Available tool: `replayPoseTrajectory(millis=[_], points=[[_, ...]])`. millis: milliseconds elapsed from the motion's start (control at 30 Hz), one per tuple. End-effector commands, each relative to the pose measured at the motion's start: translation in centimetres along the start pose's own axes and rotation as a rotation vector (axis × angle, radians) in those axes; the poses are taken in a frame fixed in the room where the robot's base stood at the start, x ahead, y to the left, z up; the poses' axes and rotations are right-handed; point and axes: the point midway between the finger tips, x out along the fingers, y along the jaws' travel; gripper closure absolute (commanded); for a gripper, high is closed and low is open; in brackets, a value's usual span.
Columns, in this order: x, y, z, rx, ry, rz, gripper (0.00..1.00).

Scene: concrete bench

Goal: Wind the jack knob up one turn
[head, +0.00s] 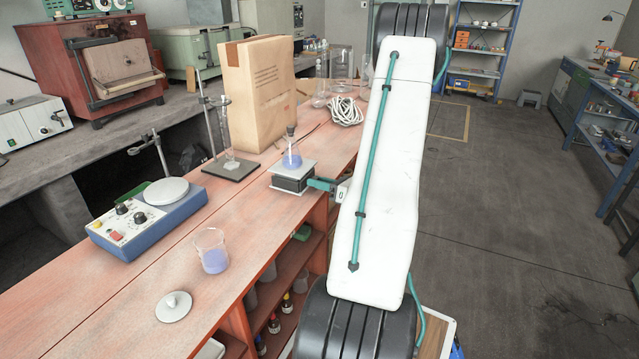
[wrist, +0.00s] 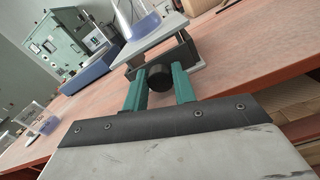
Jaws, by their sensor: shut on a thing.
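The lab jack (head: 290,184) stands on the red bench with a pale top plate, and a flask of blue liquid (head: 291,159) sits upright on it. In the wrist view the jack (wrist: 150,45) is just ahead of my gripper. Its round black knob (wrist: 160,77) lies between the two teal fingers of my gripper (wrist: 160,84), which is shut on it. In the head view my gripper (head: 322,185) reaches the jack from the right; the knob is hidden there between the fingers.
A blue stirrer hotplate (head: 150,218), a beaker of blue liquid (head: 212,252) and a white lid (head: 174,306) stand on the bench at left. A stand (head: 230,168), a large paper bag (head: 258,90) and coiled white cable (head: 346,111) are behind the jack.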

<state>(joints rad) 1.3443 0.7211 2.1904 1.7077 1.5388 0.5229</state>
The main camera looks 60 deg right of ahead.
Motion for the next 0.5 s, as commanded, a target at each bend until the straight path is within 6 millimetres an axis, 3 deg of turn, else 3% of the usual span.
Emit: replayPoseTrajectory(millis=[300,333,400,500], points=[[-0.02,-0.03,0.02,0.018,0.000,0.000,0.96],[-0.02,-0.03,0.02,0.018,0.000,0.000,0.71],[-0.02,-0.03,0.01,0.017,0.000,0.000,0.51],[-0.02,-0.02,0.01,0.017,0.000,0.000,0.51]])
